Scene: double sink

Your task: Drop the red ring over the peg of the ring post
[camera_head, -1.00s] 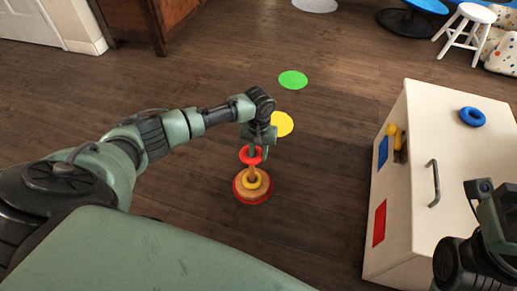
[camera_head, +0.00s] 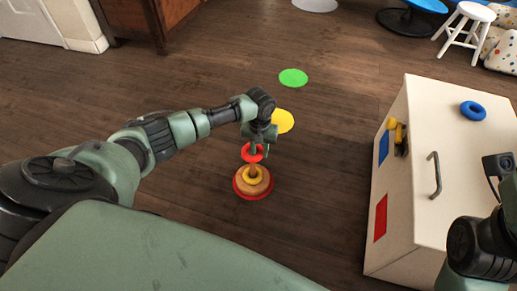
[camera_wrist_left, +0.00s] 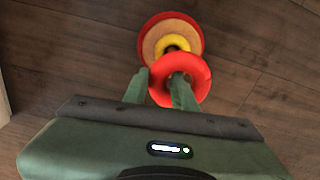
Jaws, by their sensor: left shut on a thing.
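The red ring (camera_head: 246,156) is held by my left gripper (camera_head: 257,150) above the ring post. In the left wrist view, the fingers of the left gripper (camera_wrist_left: 158,86) are shut on one side of the red ring (camera_wrist_left: 198,65), with one finger inside its hole. The ring post (camera_head: 253,185) stands on the floor with a wooden disc and a red base; it also shows in the left wrist view (camera_wrist_left: 153,42). The peg (camera_head: 253,168) rises just below the red ring; whether its tip is inside the hole cannot be told.
A yellow ring (camera_head: 247,179) is on the post around the peg. A white cabinet (camera_head: 440,130) stands at the right with a blue ring (camera_head: 473,111) on top. Yellow (camera_head: 283,121) and green (camera_head: 293,78) discs lie on the floor. The floor left of the cabinet is mostly clear.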

